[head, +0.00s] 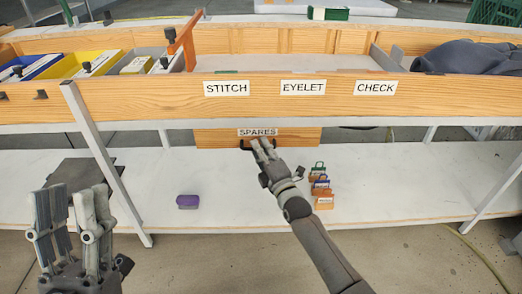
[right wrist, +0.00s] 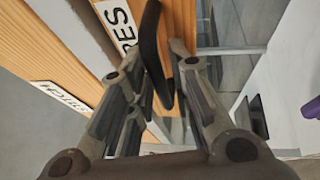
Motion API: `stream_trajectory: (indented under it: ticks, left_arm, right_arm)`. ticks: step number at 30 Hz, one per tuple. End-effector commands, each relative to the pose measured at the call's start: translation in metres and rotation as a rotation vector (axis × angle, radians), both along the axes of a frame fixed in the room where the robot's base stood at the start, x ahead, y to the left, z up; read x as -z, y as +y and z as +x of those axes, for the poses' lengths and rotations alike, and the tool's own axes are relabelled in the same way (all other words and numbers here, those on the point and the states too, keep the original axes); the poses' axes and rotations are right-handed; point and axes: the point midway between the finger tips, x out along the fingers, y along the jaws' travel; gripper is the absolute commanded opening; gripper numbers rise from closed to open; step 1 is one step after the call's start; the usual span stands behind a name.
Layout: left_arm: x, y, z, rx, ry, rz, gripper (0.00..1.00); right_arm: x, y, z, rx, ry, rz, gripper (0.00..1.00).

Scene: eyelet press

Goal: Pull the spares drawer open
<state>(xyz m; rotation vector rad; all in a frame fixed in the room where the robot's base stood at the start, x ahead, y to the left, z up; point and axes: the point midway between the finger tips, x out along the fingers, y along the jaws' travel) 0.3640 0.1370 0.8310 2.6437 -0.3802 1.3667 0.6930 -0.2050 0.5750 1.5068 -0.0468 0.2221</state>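The spares drawer (head: 220,138) is a wooden front under the bench, with a white SPARES label and a dark bar handle (head: 245,146). I see no clear gap showing it pulled out. My right gripper (head: 262,145) is at the handle. In the right wrist view the handle (right wrist: 153,50) runs between the two fingers of my right gripper (right wrist: 157,60). The fingers are partly apart, with a small gap beside the handle; contact is hard to tell. My left gripper (head: 72,205) is open and empty at the lower left, away from the drawer.
The bench front (head: 150,98) carries STITCH, EYELET and CHECK labels. A slanted metal leg (head: 105,160) stands between my grippers. Shelf space before the drawer is mostly clear.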

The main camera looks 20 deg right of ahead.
Motion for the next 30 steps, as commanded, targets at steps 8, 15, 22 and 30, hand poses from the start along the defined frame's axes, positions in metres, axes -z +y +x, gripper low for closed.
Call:
stream_trajectory:
  ticks: [8, 15, 22, 30]
  left_arm:
    - [-0.0012, 0.0003, -0.0019, 0.001, -0.011, -0.004, 0.40]
    - [-0.0012, 0.0003, -0.0019, 0.001, -0.010, -0.004, 0.40]
    - [-0.0012, 0.0002, -0.0020, 0.001, -0.010, -0.004, 0.40]
    - [0.0028, -0.0010, 0.0069, -0.003, 0.040, 0.012, 0.40]
  right_arm:
    - [-0.0004, 0.0003, 0.0014, 0.000, 0.000, 0.000, 0.19]
    - [-0.0004, 0.0002, 0.0013, 0.000, 0.000, 0.000, 0.00]
    - [-0.0002, 0.0001, 0.0012, 0.000, 0.000, 0.000, 0.00]
    - [-0.0008, 0.0010, -0.0018, 0.000, 0.001, 0.000, 0.00]
